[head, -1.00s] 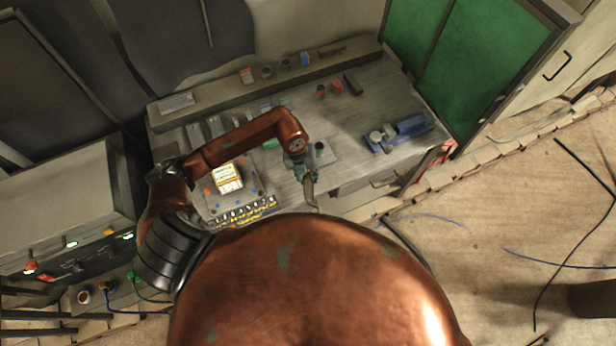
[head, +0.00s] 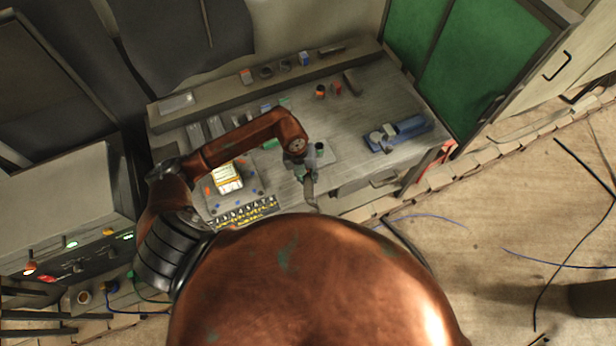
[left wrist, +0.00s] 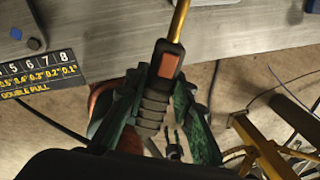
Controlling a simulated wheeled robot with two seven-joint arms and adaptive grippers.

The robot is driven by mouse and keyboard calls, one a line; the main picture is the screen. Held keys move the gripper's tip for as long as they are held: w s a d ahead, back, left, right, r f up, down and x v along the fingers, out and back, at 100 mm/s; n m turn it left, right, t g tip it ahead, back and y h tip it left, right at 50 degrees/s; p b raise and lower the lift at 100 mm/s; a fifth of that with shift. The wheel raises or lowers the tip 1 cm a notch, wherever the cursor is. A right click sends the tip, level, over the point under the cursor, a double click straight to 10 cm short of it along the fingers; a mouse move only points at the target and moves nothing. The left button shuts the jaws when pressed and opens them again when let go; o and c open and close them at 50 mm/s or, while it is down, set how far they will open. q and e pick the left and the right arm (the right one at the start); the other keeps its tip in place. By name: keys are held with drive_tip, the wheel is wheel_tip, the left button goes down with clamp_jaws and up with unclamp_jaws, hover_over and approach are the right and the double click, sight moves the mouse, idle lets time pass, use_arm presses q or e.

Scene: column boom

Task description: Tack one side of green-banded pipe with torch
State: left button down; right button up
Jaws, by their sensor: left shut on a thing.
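My left gripper (head: 302,172) is above the workbench's front edge in the head view. In the left wrist view its green fingers (left wrist: 157,108) are shut on the ribbed grip of the torch (left wrist: 165,68). The torch has an orange trigger and a brass neck running out past the top of the picture; its tip is out of view. In the head view the torch (head: 311,193) hangs beside the gripper. A short upright dark pipe (head: 319,147) stands on a plate just right of the gripper; I cannot make out a green band on it. My right gripper is not in view.
The workbench (head: 355,125) carries a blue vise-like tool (head: 402,132) at right and small blocks and cans along its back ledge. A white-yellow box (head: 227,177) and a yellow-numbered strip (head: 243,211) lie left. A control box (head: 65,205) stands far left.

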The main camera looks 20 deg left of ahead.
use_arm(q)
drive_tip(key=shift+r, duration=0.1)
idle(0.5)
drive_tip(key=shift+s+d+r+p, duration=0.1)
drive_tip(key=shift+s+r+p, duration=0.3)
drive_tip(key=shift+r+p, duration=0.85)
drive_tip(key=shift+s+d+r+p, duration=0.1)
drive_tip(key=shift+s+r+p, duration=0.35)
drive_tip(key=shift+r+p, duration=0.8)
drive_tip(key=shift+s+r+p, duration=0.4)
drive_tip(key=shift+r+p, duration=0.4)
drive_tip(key=shift+r, duration=0.85)
